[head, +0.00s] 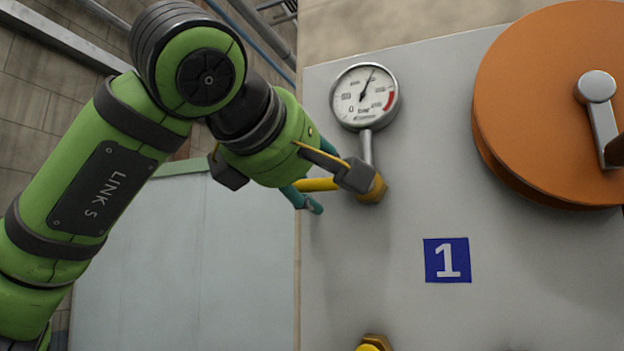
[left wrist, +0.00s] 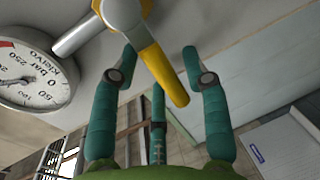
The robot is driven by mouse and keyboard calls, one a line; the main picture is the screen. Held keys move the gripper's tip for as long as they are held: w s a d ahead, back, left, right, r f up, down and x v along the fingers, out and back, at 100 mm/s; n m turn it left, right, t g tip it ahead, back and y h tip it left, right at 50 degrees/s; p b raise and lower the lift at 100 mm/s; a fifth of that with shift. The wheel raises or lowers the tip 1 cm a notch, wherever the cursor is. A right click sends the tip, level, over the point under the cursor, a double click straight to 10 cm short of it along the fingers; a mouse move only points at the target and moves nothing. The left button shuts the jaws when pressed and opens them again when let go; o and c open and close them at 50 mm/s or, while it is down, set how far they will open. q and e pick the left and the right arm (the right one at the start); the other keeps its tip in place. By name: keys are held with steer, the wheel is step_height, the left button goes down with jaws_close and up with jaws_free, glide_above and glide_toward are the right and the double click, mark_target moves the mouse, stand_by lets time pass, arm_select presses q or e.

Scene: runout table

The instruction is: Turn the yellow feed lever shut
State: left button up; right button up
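The yellow feed lever (head: 318,184) points left, roughly level, from a brass valve body (head: 376,190) under the gauge on the grey panel. In the left wrist view the lever (left wrist: 165,75) reaches down between the teal fingers of my left gripper (left wrist: 158,62). The fingers stand apart on either side of it, with gaps showing, so the gripper is open and not closed on it. In the head view my left gripper (head: 318,178) is at the lever's free end, and a dark block of the hand partly hides the valve. My right gripper is out of view.
A round pressure gauge (head: 364,96) stands just above the valve on a short stem. A big orange wheel (head: 540,100) with a crank is at the right. A blue plate marked 1 (head: 447,260) is lower down. Another yellow fitting (head: 372,345) shows at the bottom edge.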

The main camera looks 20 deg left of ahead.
arm_select(q)
steer(key=shift+s, duration=0.1)
steer(key=s+r, duration=0.2)
steer(key=s, duration=0.9)
steer(key=shift+s+a, duration=0.15)
steer(key=shift+s, duration=0.05)
steer(key=shift+r, duration=0.1)
